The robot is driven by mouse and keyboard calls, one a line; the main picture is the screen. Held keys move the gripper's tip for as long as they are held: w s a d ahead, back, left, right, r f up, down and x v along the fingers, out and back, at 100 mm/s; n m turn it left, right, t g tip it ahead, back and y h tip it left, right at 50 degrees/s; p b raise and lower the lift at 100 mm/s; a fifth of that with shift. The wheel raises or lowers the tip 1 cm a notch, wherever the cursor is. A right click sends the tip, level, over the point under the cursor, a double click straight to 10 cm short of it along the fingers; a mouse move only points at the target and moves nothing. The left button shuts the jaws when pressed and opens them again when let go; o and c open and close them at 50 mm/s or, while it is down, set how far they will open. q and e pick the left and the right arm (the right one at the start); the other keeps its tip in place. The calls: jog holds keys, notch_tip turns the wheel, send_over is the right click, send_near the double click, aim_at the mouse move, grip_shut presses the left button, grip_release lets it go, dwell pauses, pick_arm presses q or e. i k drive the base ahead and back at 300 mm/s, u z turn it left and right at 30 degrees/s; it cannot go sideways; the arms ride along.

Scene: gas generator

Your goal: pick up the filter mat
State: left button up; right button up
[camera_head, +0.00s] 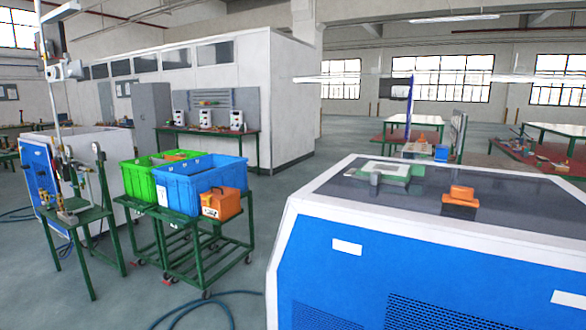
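A flat white and green piece (386,167) lies on the dark top of the blue and white generator housing (400,255) at the right. It may be the filter mat, but I cannot tell for sure. A small grey block (375,177) is at its near edge. An orange and black object (460,196) sits to the right on the same top. Neither of my grippers is in view.
A green wheeled cart (190,235) carries a green bin (140,180), a blue bin (190,190) and an orange case (221,203). A green stand (88,222) with fittings is at the left. A blue hose (205,303) lies on the floor. Workbenches stand behind.

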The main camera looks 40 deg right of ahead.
aim_at(393, 171)
jog(key=u, duration=0.3)
jog(key=i, duration=3.15)
jog(key=z, duration=4.65)
